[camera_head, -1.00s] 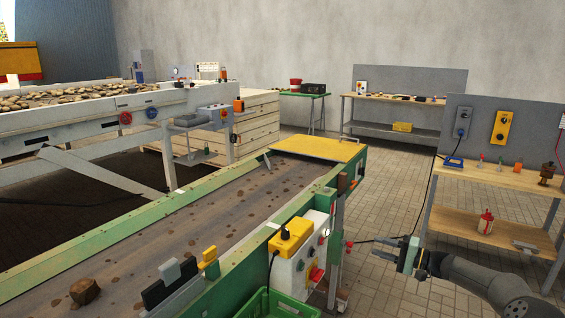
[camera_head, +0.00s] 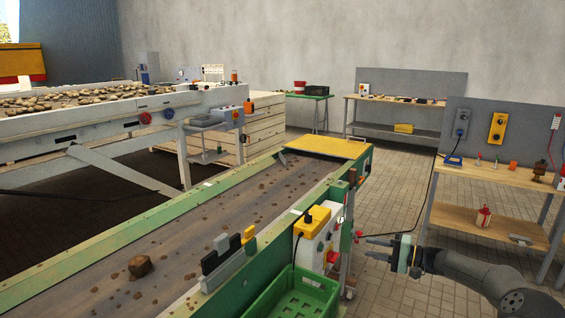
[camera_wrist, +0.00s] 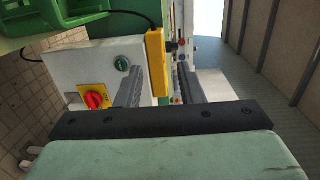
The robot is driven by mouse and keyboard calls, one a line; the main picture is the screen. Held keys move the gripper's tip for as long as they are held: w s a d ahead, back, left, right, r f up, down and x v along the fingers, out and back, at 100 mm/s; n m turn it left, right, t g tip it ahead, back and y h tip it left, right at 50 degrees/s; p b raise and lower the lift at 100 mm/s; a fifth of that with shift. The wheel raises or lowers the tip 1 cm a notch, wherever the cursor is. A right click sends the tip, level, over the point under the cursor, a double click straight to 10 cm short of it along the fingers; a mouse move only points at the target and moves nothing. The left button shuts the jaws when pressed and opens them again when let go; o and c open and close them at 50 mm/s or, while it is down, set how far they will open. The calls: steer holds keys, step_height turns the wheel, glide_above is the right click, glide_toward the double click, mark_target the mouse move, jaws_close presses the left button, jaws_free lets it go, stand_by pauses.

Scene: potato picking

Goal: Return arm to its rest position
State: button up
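My gripper (camera_head: 378,249) is at the right in the head view, beside the conveyor's near end, over the tiled floor. Its two fingers point left toward the white control box and stand apart with nothing visible between them. In the wrist view, my gripper (camera_wrist: 160,88) shows two grey fingers with a wide gap between them. My arm reaches in from the lower right corner, bent and roughly level.
A conveyor belt (camera_head: 190,240) carries a brown lump (camera_head: 140,266). A white control box (camera_head: 316,243) and a green crate (camera_head: 292,300) are beside it. A wooden workbench (camera_head: 490,214) stands behind my arm. Tiled floor (camera_head: 400,190) is open between them.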

steer(key=s+a+r+n+g+h+p, duration=0.15)
steer(key=s+a+g+h, duration=0.25)
steer(key=s+a, duration=0.45)
steer(key=s+a+r+n+g+h, duration=0.1)
steer(key=s+a+n+g+h, duration=0.25)
steer(key=s+a, duration=0.5)
steer(key=s+d+h, duration=0.1)
steer(key=s+h, duration=0.1)
steer(key=s, duration=0.7)
steer(key=s+d+r+h, duration=0.1)
steer(key=s+h, duration=0.2)
steer(key=s, duration=0.7)
steer(key=s+d+r+n+h, duration=0.1)
steer(key=s+h, duration=0.1)
steer(key=s, duration=0.7)
steer(key=shift+s+r+p, duration=0.15)
steer(key=shift+r+p, duration=0.1)
steer(key=shift+p, duration=0.2)
steer(key=shift+a+h, duration=0.1)
steer(key=shift+h, duration=0.15)
